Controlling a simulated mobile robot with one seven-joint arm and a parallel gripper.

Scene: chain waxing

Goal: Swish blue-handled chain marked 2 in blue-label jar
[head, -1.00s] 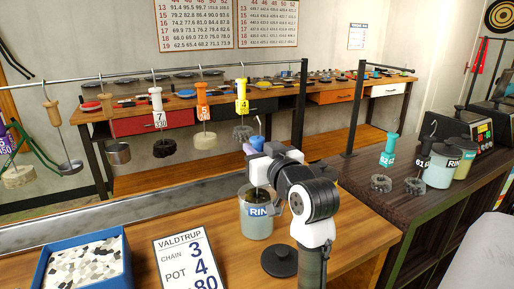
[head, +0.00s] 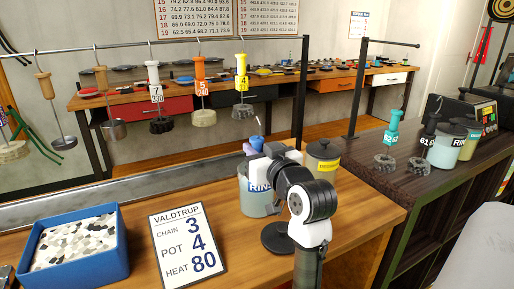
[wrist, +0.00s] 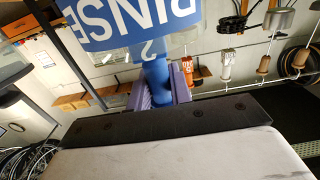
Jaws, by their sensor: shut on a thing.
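My gripper (head: 251,150) is shut on this handle, close above the rim of the blue-label jar (head: 252,208). The jar's blue-and-white label reads RINSE, partly covered by my arm; it shows upside down in the wrist view (wrist: 130,18). The chain below the handle is hidden by the jar and gripper, so I cannot tell how deep it hangs.
A black lid (head: 275,238) lies before the jar. A yellow-label jar (head: 324,160) stands behind my arm. A blue bin (head: 75,265) and an order card (head: 188,245) are on the left. Several chains hang from the rail (head: 120,45). Two more jars stand on the dark counter (head: 400,200).

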